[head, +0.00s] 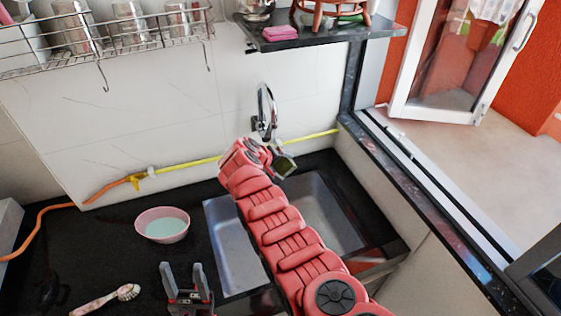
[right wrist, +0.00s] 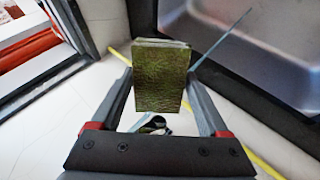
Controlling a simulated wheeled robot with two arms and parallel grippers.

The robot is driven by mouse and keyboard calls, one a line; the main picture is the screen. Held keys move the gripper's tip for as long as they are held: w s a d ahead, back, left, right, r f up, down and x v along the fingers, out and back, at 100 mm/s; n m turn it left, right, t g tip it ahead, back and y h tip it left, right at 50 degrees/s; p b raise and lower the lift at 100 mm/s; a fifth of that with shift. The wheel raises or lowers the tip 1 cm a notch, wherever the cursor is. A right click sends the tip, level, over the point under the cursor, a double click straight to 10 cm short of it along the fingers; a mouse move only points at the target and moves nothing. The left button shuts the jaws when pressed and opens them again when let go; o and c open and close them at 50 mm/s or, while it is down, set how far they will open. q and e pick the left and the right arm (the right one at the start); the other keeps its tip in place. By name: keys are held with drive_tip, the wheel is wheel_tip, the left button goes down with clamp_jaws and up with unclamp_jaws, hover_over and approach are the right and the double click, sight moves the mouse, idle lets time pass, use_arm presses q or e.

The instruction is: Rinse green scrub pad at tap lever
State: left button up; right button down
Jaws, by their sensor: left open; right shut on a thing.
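The green scrub pad (head: 285,165) shows small in the head view, at the end of my right arm. In the right wrist view the pad (right wrist: 160,78) stands between the fingers of my right gripper (right wrist: 162,85), which is shut on it. The right gripper (head: 282,158) is over the back of the sink (head: 228,245), just below and in front of the chrome tap (head: 264,108). The lever cannot be made out clearly, and my right arm hides part of the sink. My left gripper (head: 184,275) is open and empty, left of the sink's front.
A pink bowl (head: 162,225) with pale liquid and a brush (head: 108,299) are on the black counter. A yellow hose (head: 180,166) runs along the wall. A shelf (head: 320,35) juts out above the tap; a wire rack (head: 110,45) hangs upper left. A window ledge is right.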

drive_tip(key=shift+d, duration=0.6)
drive_tip(key=shift+a+b, duration=0.45)
drive_tip(key=shift+a, duration=0.05)
drive_tip(key=shift+a+b, duration=0.2)
drive_tip(key=shift+b, duration=0.2)
drive_tip(key=shift+d, duration=0.1)
